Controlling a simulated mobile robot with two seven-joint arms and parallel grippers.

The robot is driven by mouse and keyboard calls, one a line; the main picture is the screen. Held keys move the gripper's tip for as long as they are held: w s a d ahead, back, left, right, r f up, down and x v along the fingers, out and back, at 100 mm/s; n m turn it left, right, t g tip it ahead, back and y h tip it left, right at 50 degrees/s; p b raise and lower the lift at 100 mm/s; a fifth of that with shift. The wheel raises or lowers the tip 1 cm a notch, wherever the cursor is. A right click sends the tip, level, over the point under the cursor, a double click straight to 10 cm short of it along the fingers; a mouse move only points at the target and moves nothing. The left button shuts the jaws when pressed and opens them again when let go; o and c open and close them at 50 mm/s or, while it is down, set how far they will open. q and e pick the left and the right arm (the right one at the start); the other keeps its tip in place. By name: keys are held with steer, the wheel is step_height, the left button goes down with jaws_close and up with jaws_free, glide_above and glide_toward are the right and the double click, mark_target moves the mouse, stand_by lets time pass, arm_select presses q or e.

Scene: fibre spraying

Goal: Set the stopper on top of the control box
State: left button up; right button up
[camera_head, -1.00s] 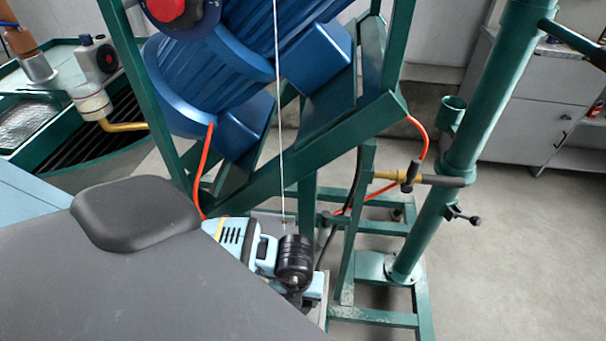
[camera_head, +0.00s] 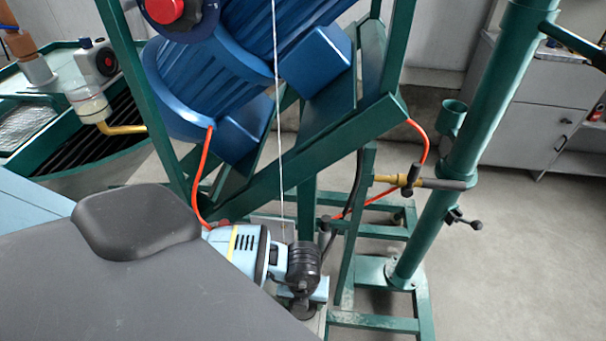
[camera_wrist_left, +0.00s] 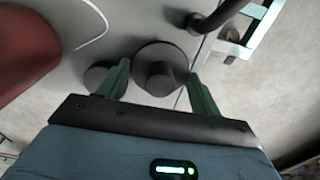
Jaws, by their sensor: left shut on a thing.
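My left gripper (camera_wrist_left: 158,72), with green fingers, is shut on a dark round stopper (camera_wrist_left: 158,52) with a raised knob. This shows in the left wrist view. In the head view my left arm's light-blue and black wrist parts are at the lower middle, and the fingers and stopper are hidden there. A pale grey surface (camera_wrist_left: 105,48) lies behind the stopper in the wrist view. I cannot tell whether it is the control box, or whether the stopper touches it. My right gripper is not in view.
A green frame (camera_head: 340,130) carries large blue drums (camera_head: 200,75). A white cord (camera_head: 279,130) hangs down beside my left wrist. Orange hoses (camera_head: 202,170) loop nearby. A thick green post (camera_head: 450,190) stands to the right, with open floor (camera_head: 530,250) beyond it.

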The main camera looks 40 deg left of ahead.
arm_select(q)
steer(key=shift+f, duration=0.15)
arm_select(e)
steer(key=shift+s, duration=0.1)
arm_select(q)
steer(key=o, duration=1)
steer(key=shift+c, duration=0.2)
step_height(320, 180, up, 12)
steer(key=p, duration=0.1)
steer(key=shift+p, duration=0.35)
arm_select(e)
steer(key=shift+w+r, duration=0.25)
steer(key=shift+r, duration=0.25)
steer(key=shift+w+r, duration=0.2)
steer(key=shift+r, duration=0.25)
